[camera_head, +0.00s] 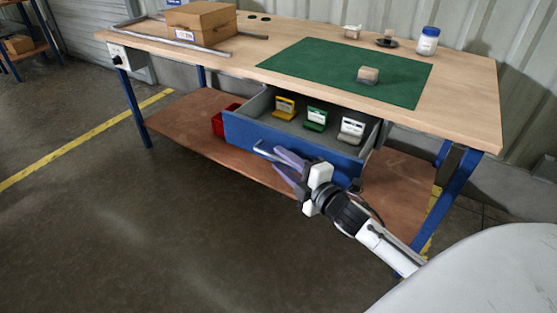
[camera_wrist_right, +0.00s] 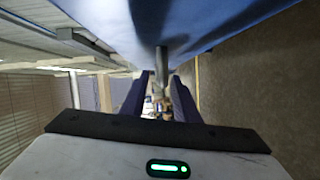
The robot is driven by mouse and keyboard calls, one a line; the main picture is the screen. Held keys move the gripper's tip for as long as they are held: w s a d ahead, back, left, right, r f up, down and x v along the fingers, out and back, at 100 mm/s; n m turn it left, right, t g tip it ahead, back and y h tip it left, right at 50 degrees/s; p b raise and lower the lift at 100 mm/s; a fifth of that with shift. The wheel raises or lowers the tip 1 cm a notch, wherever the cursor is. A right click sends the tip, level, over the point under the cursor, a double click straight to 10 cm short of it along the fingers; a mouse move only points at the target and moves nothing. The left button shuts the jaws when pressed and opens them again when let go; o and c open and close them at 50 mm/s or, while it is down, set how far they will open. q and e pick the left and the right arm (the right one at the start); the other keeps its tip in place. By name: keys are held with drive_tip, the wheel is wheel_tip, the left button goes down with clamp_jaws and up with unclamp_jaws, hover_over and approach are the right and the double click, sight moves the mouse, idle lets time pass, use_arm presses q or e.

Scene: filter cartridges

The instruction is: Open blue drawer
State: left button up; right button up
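The blue drawer (camera_head: 290,137) under the workbench is pulled out, and its grey inside shows. It holds a yellow cartridge (camera_head: 285,107), a green cartridge (camera_head: 316,119) and a white cartridge (camera_head: 351,130). Its metal handle (camera_head: 263,150) is on the front face. My right gripper (camera_head: 282,164) is in front of the drawer at the handle, fingers apart. In the right wrist view the handle bar (camera_wrist_right: 162,62) shows between the two separated fingers, with a gap on each side; I cannot tell if it touches either. The drawer front (camera_wrist_right: 215,22) fills the top there. My left gripper is not in view.
The bench top (camera_head: 250,52) carries a green mat (camera_head: 345,70) with a small block (camera_head: 368,75), a cardboard box (camera_head: 201,22) and a white jar (camera_head: 428,41). A red bin (camera_head: 222,121) stands on the lower shelf (camera_head: 185,112). The floor in front is clear.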

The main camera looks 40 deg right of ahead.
drive_tip(key=shift+w+f, duration=0.15)
drive_tip(key=shift+w, duration=0.85)
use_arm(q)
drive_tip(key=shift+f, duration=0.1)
use_arm(e)
clamp_jaws()
drive_tip(key=shift+a, duration=0.1)
